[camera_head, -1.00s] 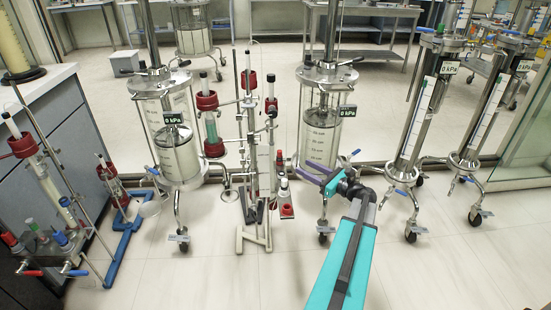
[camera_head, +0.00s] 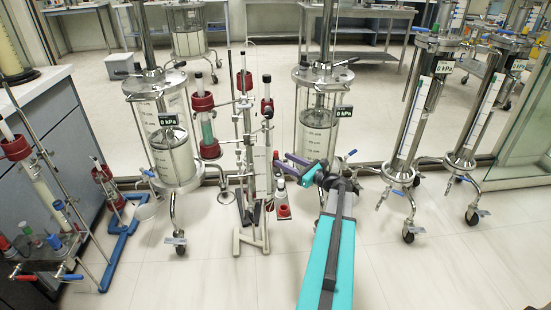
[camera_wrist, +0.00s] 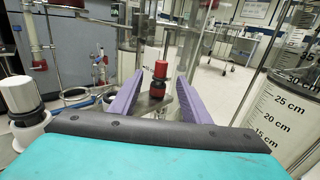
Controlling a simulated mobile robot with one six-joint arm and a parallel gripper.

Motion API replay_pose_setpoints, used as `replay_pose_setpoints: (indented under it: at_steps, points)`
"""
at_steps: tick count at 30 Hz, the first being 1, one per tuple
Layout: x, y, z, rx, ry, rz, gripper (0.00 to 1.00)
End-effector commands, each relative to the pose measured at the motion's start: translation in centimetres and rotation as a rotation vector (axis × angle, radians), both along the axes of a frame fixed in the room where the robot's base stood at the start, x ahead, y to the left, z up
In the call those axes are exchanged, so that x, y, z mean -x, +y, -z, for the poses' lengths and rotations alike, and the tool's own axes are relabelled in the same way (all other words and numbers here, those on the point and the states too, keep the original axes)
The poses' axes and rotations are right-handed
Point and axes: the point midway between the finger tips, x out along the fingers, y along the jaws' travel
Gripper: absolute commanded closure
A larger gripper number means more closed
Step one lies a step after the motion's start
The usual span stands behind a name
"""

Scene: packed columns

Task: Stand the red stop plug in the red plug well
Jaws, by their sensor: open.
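My gripper (camera_wrist: 157,80) is open and empty. In the head view my gripper (camera_head: 287,163) points left, just in front of the central stand. A small red piece (camera_head: 283,211) sits low on a small shelf by that stand. I cannot tell which red part is the plug well.
A clear column with a scale (camera_head: 317,130) stands close behind my gripper, and shows on the right in the wrist view (camera_wrist: 275,110). Wheeled columns (camera_head: 415,130) stand right.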

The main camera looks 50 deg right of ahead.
Motion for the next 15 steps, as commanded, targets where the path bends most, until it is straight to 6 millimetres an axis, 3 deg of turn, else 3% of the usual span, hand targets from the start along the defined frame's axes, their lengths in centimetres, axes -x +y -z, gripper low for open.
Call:
replay_pose_setpoints:
  at_steps: [15]
  points:
    - [-0.86, 0.12, 0.04, 0.000, 0.000, -0.001, 0.57]
